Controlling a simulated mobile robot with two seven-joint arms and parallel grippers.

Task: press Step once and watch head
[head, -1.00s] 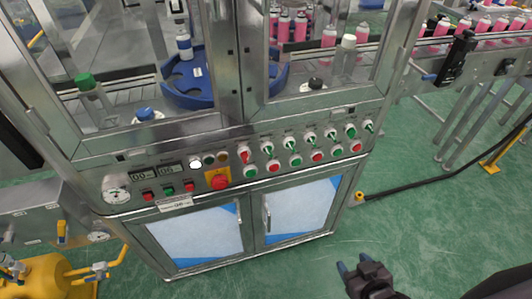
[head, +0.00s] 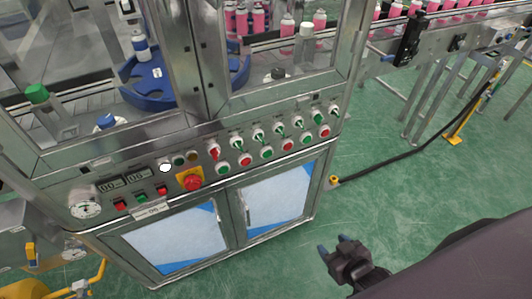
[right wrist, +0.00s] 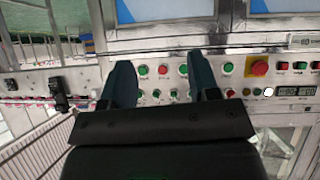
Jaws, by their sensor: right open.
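The control panel (head: 130,200) runs along the front of the crimping machine. It bears a red emergency stop on a yellow plate (head: 191,180), a white lamp or button (head: 165,168), small red and green buttons, two displays (head: 123,183) and rows of switches above red and green buttons (head: 267,152). Labels are too small to read, so I cannot tell which is Step.
Cabinet doors (head: 232,222) are below. A conveyor with pink cans (head: 470,8) runs at upper right. A black cable (head: 410,155) crosses the green floor, which is open around my right gripper.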

